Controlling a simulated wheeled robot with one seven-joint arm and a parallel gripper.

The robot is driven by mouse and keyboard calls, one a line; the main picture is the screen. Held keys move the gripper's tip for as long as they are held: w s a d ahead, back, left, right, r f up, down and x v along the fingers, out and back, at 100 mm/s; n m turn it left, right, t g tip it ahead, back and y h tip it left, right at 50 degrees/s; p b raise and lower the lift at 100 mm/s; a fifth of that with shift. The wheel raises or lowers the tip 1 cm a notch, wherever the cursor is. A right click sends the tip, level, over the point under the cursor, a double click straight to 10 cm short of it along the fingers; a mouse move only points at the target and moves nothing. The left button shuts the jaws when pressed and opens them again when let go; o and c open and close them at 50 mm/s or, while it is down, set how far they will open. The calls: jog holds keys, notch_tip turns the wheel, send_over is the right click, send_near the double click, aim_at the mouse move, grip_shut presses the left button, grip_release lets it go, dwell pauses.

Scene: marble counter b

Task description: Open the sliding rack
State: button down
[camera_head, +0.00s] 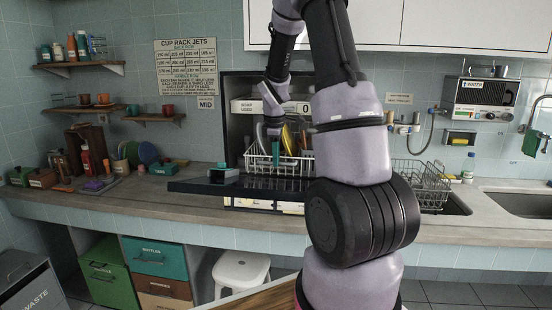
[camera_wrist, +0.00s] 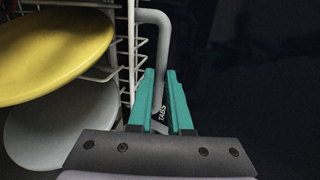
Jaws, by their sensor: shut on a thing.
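The sliding rack (camera_head: 292,166) is a white wire basket in the open dishwasher, holding a yellow plate (camera_head: 288,139) and other dishes. In the wrist view, the rack's white wires (camera_wrist: 128,50) stand left of my gripper, beside the yellow plate (camera_wrist: 50,50). My gripper (camera_head: 276,160) is at the rack's front left in the head view. Its teal fingers (camera_wrist: 164,85) are shut on the grey bent handle (camera_wrist: 162,50) of the rack. My arm hides the rack's right part in the head view.
The dark dishwasher door (camera_head: 215,187) lies folded down below the rack, over the counter's front edge. A small grey-teal box (camera_head: 224,173) is left of the rack. A wire dish drainer (camera_head: 425,180) and sink (camera_head: 520,201) are to the right. Bottles and boxes crowd the counter's left end.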

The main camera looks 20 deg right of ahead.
dwell(0.8)
jog(key=s+a, duration=0.1)
jog(key=s, duration=0.1)
jog(key=s+a, duration=0.2)
jog(key=s, duration=0.1)
jog(key=s+a, duration=0.2)
jog(key=shift+s, duration=0.2)
jog(key=c, duration=1.1)
grip_release()
jog(key=r, duration=0.3)
jog(key=s+r, duration=0.1)
jog(key=r, duration=0.3)
jog(key=a+r, duration=0.1)
jog(key=r, duration=0.2)
jog(key=shift+s+a+r, duration=0.1)
jog(key=shift+s+r, duration=0.25)
